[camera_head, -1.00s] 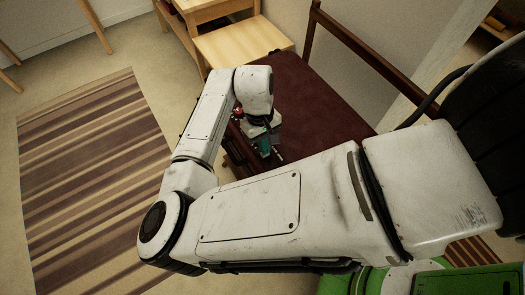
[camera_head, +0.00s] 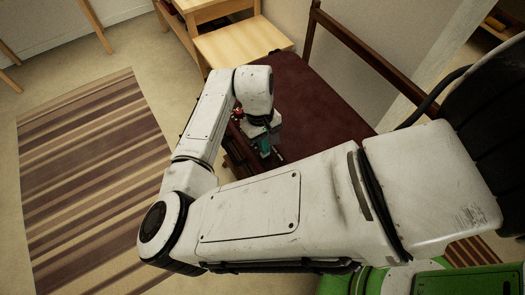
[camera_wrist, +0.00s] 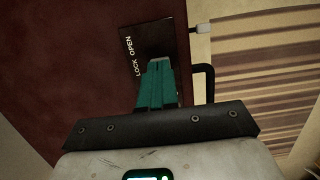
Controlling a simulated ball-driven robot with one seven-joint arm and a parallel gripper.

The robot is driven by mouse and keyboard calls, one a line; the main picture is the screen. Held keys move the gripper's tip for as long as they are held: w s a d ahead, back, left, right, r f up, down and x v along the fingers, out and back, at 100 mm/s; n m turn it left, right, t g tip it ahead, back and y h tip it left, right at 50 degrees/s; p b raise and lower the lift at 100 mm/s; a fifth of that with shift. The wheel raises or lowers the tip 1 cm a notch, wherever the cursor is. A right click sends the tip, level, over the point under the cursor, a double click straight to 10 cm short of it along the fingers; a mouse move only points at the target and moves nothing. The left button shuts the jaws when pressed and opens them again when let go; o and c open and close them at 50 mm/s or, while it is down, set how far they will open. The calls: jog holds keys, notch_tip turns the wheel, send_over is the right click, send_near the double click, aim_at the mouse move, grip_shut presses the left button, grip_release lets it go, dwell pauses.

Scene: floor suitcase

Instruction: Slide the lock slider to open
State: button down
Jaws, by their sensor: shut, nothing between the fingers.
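The dark red suitcase (camera_head: 325,105) fills the middle of the head view, and its dark red surface (camera_wrist: 75,60) also shows in the wrist view. A dark lock plate (camera_wrist: 155,36) lies on it near one edge, with the white words LOCK and OPEN along its left side. My gripper (camera_wrist: 157,68) has teal fingers, shut and empty, with their tips over the lower part of the plate beside the lettering. The slider itself cannot be made out; the fingers may hide it. In the head view my gripper (camera_head: 264,146) is small and partly behind my arm, at the suitcase's left edge.
A black bracket-like handle (camera_wrist: 208,82) stands at the suitcase's edge, just right of the fingers. A pale wooden table (camera_head: 240,46) is behind the suitcase. A striped rug (camera_head: 85,170) lies on the open floor at left.

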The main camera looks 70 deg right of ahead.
aim_at(273, 166)
jog(key=shift+f+b, duration=0.3)
jog(key=shift+f, duration=0.25)
jog(key=shift+s+a+p, duration=0.4)
jog(key=shift+s+p, duration=0.1)
jog(key=shift+s, duration=0.05)
dwell(0.3)
jog(key=shift+s+a, duration=0.15)
jog(key=shift+s, duration=0.15)
jog(key=shift+s+a+p, duration=0.45)
jog(key=shift+s+p, duration=0.2)
jog(key=shift+s, duration=0.1)
jog(key=s+p+v, duration=0.1)
jog(key=p+v, duration=0.5)
jog(key=shift+a, duration=0.35)
jog(key=shift+w+r, duration=0.1)
jog(key=shift+w, duration=0.05)
